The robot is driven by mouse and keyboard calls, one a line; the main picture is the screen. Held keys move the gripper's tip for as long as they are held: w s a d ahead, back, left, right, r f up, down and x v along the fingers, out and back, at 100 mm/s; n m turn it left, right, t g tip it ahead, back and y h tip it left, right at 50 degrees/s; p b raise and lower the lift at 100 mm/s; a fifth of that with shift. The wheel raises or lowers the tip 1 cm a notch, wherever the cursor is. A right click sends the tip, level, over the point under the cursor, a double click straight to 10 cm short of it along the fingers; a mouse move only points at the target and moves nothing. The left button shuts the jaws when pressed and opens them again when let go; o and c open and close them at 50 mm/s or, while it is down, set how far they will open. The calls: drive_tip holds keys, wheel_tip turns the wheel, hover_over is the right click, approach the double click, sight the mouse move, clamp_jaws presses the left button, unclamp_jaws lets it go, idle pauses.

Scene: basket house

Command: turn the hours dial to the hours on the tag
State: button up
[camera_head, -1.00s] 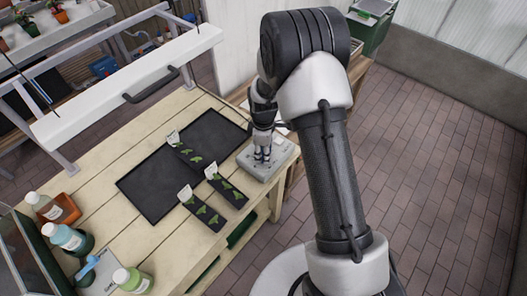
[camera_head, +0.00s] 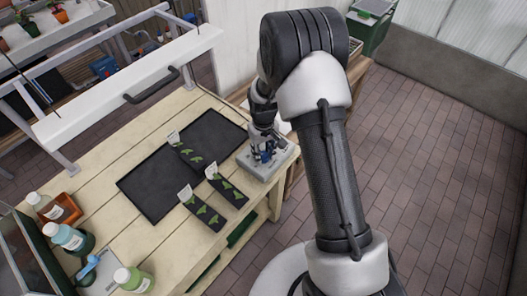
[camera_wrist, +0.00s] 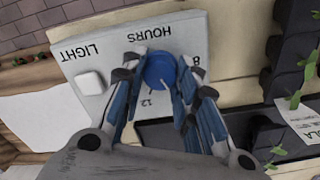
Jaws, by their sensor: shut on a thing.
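The hours dial (camera_wrist: 160,71) is a round blue knob on a pale grey control box (camera_wrist: 95,50). My gripper (camera_wrist: 158,82) is shut on the dial, one finger on each side. In the head view my gripper (camera_head: 264,154) stands over the box (camera_head: 281,163) at the bench corner, hiding most of the dial. A plant tag (camera_wrist: 302,120) shows partly at the right; its hours are not readable.
Three dark strips of seedlings with white tags, one strip here (camera_head: 229,191), lie on and beside a black mat (camera_head: 150,190). Bottles (camera_head: 70,238) stand at the bench's left end. A white lamp bar (camera_head: 130,85) hangs over the back edge.

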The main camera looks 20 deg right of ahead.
drive_tip(key=m, duration=0.5)
drive_tip(key=shift+m, duration=0.3)
drive_tip(key=m, duration=1)
drive_tip(key=shift+m, duration=0.4)
drive_tip(key=m, duration=0.5)
drive_tip(key=shift+m, duration=0.3)
drive_tip(key=o, duration=1.1)
drive_tip(key=shift+r, duration=0.1)
